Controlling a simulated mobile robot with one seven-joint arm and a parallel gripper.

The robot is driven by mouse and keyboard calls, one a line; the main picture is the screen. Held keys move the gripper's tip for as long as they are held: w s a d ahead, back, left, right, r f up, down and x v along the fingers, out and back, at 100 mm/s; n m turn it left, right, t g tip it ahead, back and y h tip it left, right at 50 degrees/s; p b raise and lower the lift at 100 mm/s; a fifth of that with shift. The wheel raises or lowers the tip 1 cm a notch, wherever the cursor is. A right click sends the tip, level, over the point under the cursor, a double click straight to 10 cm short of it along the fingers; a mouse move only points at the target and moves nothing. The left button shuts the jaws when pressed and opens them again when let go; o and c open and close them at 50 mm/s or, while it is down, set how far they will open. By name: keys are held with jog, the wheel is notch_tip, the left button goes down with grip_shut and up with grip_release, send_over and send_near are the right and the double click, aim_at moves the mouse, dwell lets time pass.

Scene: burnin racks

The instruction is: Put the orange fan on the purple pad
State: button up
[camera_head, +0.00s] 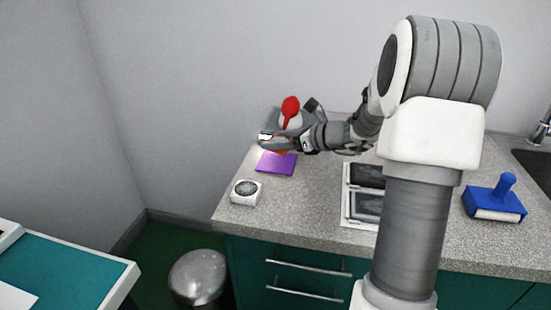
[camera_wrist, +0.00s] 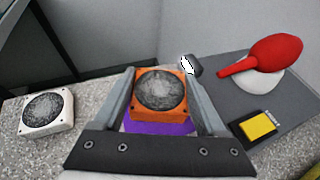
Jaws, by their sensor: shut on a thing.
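The orange fan (camera_wrist: 160,94) is a square orange frame with a dark round centre, held between the two fingers of my gripper (camera_wrist: 161,90). The purple pad (camera_head: 277,163) lies on the grey counter near its left end. In the wrist view the pad (camera_wrist: 160,127) shows partly below the fan, with the rest hidden by the fan and gripper. In the head view my gripper (camera_head: 283,141) is at the pad's far side, and only a little orange shows under it. I cannot tell whether the fan touches the pad.
A white fan (camera_head: 246,192) sits on the counter's front left. A grey mat (camera_wrist: 222,96) bears a red paddle-shaped thing (camera_wrist: 276,52) on a white base and a yellow-black block (camera_wrist: 259,127). A white rack (camera_head: 360,208) and a blue-handled tool (camera_head: 494,199) stand right.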

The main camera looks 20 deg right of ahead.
aim_at(276, 161)
jog(key=shift+w+a+f, duration=0.2)
jog(key=shift+a+f, duration=0.1)
jog(key=shift+f, duration=0.15)
jog(key=shift+f+b, duration=0.8)
jog(key=shift+f, duration=0.95)
jog(key=shift+f, duration=0.1)
jog(key=shift+f, duration=0.15)
jog(key=o, duration=1.3)
